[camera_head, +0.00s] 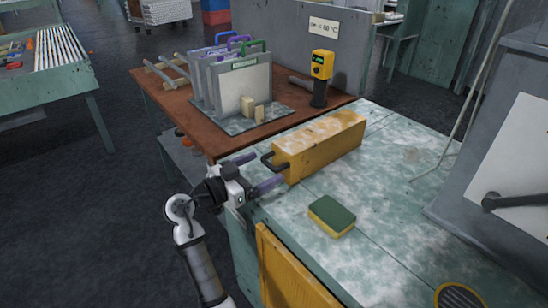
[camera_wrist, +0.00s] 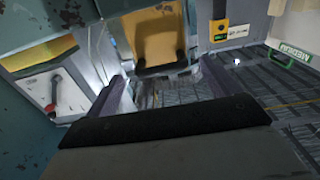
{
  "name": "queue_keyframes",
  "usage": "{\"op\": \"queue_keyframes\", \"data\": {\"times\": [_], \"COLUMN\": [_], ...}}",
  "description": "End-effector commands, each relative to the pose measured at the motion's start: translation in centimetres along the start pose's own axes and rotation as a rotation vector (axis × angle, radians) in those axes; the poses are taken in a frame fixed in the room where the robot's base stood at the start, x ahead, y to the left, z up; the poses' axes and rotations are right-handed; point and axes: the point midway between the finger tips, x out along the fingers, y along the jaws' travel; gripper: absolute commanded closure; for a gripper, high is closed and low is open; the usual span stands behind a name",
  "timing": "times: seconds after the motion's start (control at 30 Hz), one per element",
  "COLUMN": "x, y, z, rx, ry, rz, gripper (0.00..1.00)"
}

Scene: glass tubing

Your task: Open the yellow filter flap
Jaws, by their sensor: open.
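A long yellow box (camera_head: 325,143), worn pale on top, lies on the frosted green bench top. A black handle (camera_head: 268,161) sticks out of its near end. A yellow slatted panel (camera_head: 288,268) is on the bench's front side. I cannot tell which of the two is the filter flap. My gripper (camera_head: 257,170) is open, its two purple fingers pointing at the box's handle end, with the handle roughly between the tips. In the wrist view the yellow box's end (camera_wrist: 160,38) and dark handle (camera_wrist: 163,68) show ahead, between the fingers (camera_wrist: 158,82). Contact cannot be told.
A green and yellow sponge (camera_head: 332,216) lies on the bench top right of my gripper. A brown table (camera_head: 200,128) behind holds upright grey plates (camera_head: 238,83) and a yellow and black device (camera_head: 321,75). A grey cabinet (camera_head: 500,140) stands at right. Dark floor is free at left.

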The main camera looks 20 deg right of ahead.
Motion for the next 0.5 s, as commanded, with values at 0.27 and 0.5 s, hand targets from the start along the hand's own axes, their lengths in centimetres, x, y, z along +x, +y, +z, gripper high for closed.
{"op": "queue_keyframes", "data": {"times": [0.27, 0.5], "x": [4.1, 4.8], "y": [0.0, -0.1], "z": [-0.1, 0.0], "rx": [-0.001, -0.001], "ry": [-0.001, 0.000], "rz": [0.000, -0.002], "gripper": [0.11, 0.11]}}
